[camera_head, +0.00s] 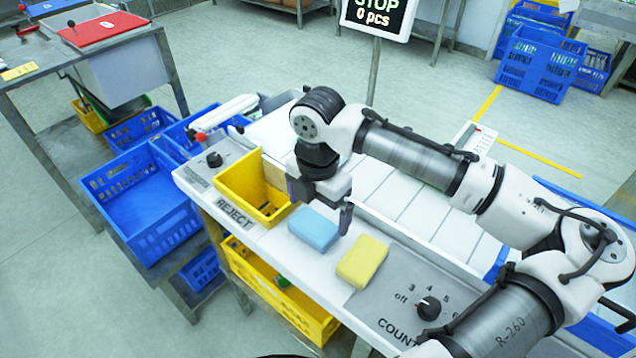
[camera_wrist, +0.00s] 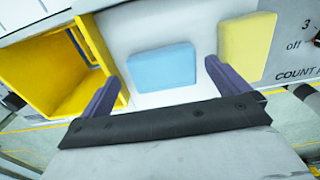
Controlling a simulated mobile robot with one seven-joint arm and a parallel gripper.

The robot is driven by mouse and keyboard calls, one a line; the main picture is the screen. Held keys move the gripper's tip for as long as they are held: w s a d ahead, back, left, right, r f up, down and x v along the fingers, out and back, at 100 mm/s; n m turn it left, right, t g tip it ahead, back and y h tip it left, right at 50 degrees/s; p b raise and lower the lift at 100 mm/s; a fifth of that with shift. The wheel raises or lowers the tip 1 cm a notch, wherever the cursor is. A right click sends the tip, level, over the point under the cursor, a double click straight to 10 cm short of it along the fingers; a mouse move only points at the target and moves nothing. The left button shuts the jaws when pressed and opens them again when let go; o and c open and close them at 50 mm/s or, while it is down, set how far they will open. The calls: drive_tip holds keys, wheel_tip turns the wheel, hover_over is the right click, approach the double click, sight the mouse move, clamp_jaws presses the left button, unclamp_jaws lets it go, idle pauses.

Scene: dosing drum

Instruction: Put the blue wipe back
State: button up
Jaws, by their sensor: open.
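The blue wipe (camera_head: 314,229) lies flat on the white machine ledge, between the yellow reject bin and a yellow wipe (camera_head: 362,262). My gripper (camera_head: 322,208) is open just above and behind the blue wipe, with nothing between its fingers. In the wrist view the blue wipe (camera_wrist: 162,68) lies ahead of the gap between my two fingers (camera_wrist: 160,82), and the yellow wipe (camera_wrist: 247,47) lies to the right of it, beyond the right finger. Whether the fingers touch anything cannot be told.
The yellow reject bin (camera_head: 238,184) stands close at the left of my gripper. A dial panel (camera_head: 428,308) lies right of the yellow wipe. A light, segmented surface (camera_head: 432,222) runs behind the ledge. Blue crates (camera_head: 140,200) stand at the left, and a yellow crate (camera_head: 275,300) sits below the ledge.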

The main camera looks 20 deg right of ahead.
sight(318, 220)
wheel_tip(318, 220, up, 9)
drive_tip(key=shift+b, duration=0.35)
